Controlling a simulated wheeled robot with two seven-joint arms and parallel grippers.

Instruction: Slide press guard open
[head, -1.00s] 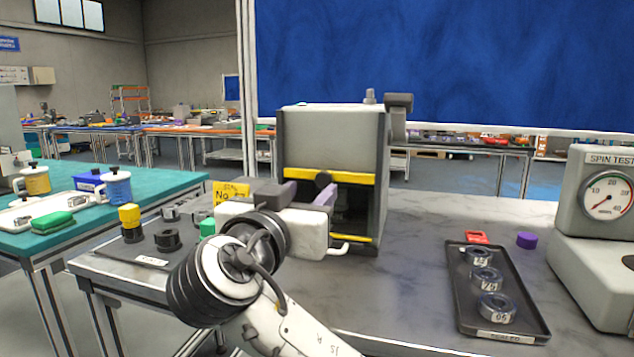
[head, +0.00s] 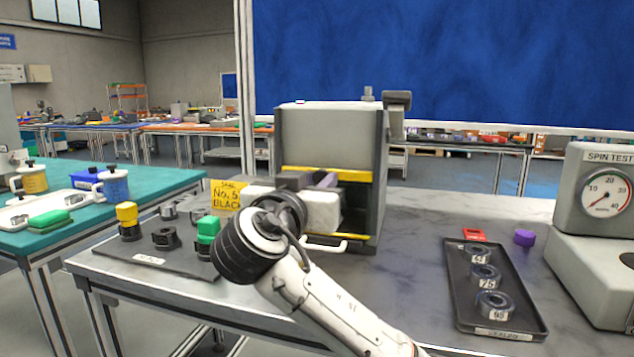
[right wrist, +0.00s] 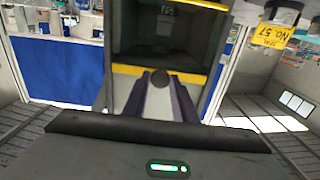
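The press (head: 330,130) is a grey box on the table with a dark opening in front. Its guard carries a yellow bar (head: 350,175) across the top, with a second yellow strip (right wrist: 125,70) showing in the right wrist view. A round dark knob (right wrist: 162,78) sits on that bar. My right gripper (head: 315,180) is at the bar, and its fingertips (right wrist: 162,86) lie on both sides of the knob, seemingly closed on it. In the head view the gripper hides the knob. The guard is down across the upper opening. My left gripper is out of view.
A dark tray (head: 515,325) with numbered rings and the spin tester (head: 605,260) stand right.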

